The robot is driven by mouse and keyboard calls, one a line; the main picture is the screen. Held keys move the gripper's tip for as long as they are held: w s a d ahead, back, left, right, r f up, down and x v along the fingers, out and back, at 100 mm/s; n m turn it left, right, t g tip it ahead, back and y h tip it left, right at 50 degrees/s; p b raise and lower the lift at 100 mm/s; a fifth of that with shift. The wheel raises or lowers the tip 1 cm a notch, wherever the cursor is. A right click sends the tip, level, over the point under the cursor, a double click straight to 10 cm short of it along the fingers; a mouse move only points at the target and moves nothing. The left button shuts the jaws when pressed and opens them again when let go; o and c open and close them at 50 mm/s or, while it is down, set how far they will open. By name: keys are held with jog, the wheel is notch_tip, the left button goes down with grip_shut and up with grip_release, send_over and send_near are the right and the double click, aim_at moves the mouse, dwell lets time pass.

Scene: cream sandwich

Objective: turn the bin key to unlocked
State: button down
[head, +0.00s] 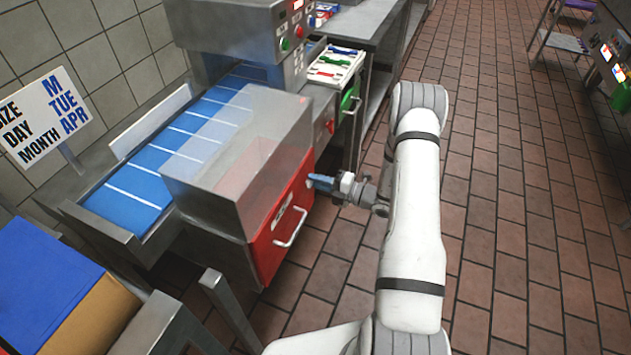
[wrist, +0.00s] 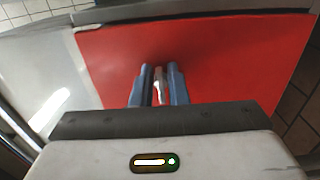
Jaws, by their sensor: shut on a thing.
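The red bin front (head: 280,225) sits below the clear cover at the end of the conveyor, with a pale handle (head: 292,228) on it. My gripper (head: 312,180) reaches in from the right and its blue fingertips are at the upper right of the red front. In the wrist view my gripper (wrist: 158,72) is shut on a small metallic key (wrist: 159,88) between its two blue fingers, against the red panel (wrist: 225,65). The fingers hide most of the key and its lock. I cannot tell which way the key is turned.
The blue conveyor (head: 150,175) and its clear cover (head: 225,150) stand left of my arm. A day and month sign (head: 45,115) stands at the far left. A tray of coloured-handled items (head: 338,62) is behind.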

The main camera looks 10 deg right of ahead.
jog(key=shift+s+a+f, duration=0.15)
jog(key=shift+f, duration=0.05)
jog(key=c, duration=1.6)
grip_release()
jog(key=shift+r, duration=0.1)
jog(key=v, duration=0.7)
jog(key=shift+s+d, duration=0.2)
jog(key=shift+d, duration=0.15)
